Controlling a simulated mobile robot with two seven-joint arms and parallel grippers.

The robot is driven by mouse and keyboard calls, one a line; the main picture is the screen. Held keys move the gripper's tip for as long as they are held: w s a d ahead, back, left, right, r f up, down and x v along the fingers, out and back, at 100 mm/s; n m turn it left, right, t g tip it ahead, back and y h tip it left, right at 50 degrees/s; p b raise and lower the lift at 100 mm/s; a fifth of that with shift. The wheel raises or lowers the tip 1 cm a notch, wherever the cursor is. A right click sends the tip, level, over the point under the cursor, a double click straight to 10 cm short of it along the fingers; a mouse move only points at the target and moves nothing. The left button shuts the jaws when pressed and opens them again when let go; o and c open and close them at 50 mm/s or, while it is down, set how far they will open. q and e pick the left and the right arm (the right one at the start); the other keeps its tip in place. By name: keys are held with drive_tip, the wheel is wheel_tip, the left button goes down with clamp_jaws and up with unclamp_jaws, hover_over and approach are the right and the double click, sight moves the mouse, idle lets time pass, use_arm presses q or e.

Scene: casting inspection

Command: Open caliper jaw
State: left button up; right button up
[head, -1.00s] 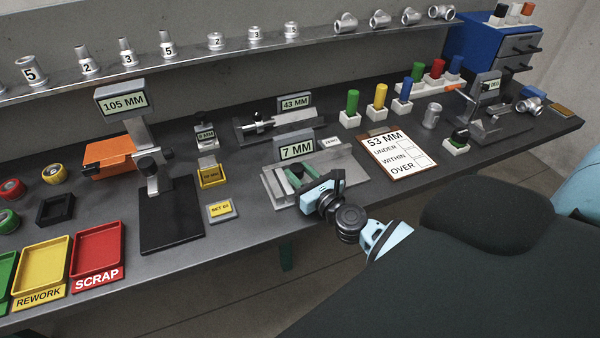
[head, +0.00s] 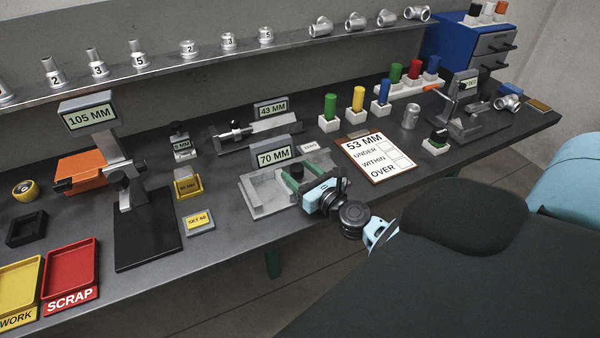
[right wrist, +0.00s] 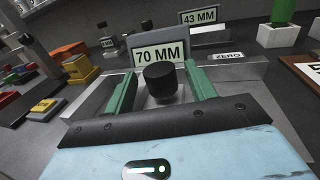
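The caliper (head: 262,196) is a grey metal bench gauge whose display (head: 273,156) reads 70 MM. The same display shows in the right wrist view (right wrist: 158,53). My right gripper (head: 296,178) reaches over the caliper's right part. In the right wrist view its two green fingers (right wrist: 162,80) stand on either side of the caliper's black knob (right wrist: 160,83). Narrow gaps show between knob and fingers, so the gripper looks open around it. The sliding jaw under the knob is mostly hidden by my gripper. My left gripper is not in view.
A 53 MM clipboard (head: 377,158) lies right of the caliper. A second gauge reading 43 MM (head: 271,108) stands behind it. A tall 105 MM gauge (head: 87,117) and a yellow SET tag (head: 198,221) are to the left. A ZERO block (head: 310,147) is close behind my gripper.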

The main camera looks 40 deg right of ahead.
drive_tip(key=s, duration=0.6)
drive_tip(key=shift+s+f+b, duration=0.1)
drive_tip(key=shift+s+b, duration=0.2)
drive_tip(key=shift+s, duration=0.6)
